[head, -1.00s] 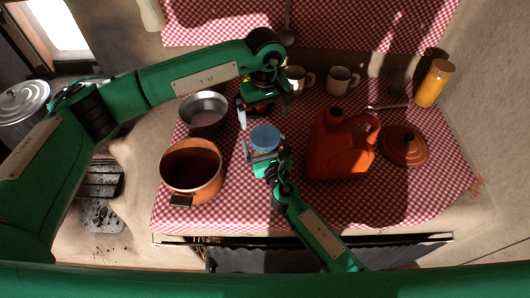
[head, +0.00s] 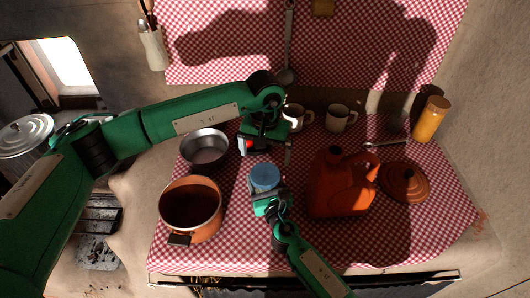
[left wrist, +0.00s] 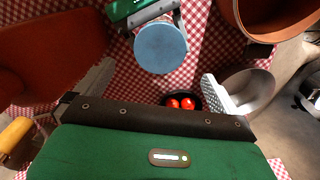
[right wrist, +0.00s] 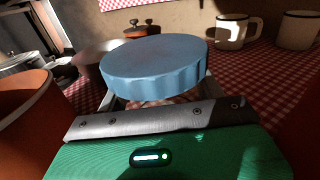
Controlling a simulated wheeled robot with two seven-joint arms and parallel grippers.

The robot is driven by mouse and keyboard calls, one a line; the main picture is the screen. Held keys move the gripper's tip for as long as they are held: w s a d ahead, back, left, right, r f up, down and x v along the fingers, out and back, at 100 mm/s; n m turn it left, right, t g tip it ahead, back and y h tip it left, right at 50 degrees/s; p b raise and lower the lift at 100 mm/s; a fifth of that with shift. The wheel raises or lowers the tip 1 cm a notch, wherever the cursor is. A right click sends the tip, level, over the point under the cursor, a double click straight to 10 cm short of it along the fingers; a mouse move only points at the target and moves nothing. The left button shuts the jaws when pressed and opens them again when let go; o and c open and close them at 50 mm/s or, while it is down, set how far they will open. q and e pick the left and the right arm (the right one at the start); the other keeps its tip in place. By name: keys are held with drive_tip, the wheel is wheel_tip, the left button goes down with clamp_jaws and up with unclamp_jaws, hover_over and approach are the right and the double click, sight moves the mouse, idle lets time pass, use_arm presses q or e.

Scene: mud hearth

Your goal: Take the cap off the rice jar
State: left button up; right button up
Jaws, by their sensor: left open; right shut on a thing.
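The rice jar has a round blue cap, which shows in the head view (head: 264,176), the left wrist view (left wrist: 160,48) and the right wrist view (right wrist: 155,70). The cap sits on top, and the jar's body is mostly hidden. My right gripper (head: 266,203) is shut on the jar below the cap, at its near side. My left gripper (head: 266,148) is open and empty, behind the jar in the head view and apart from the cap. Its spread fingers (left wrist: 155,92) show in the left wrist view with the cap beyond them.
An orange pot (head: 191,207) and a metal bowl (head: 204,148) stand left of the jar. A large orange jug (head: 338,188) stands close on the right, with a terracotta lid (head: 405,182) beyond. Mugs (head: 337,118) stand behind.

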sight(265, 174)
use_arm(q)
drive_tip(key=m, duration=0.5)
drive_tip(key=shift+f+m, duration=0.1)
drive_tip(key=shift+m, duration=0.2)
use_arm(e)
drive_tip(key=shift+f, duration=0.1)
use_arm(q)
drive_tip(key=shift+f, duration=3.9)
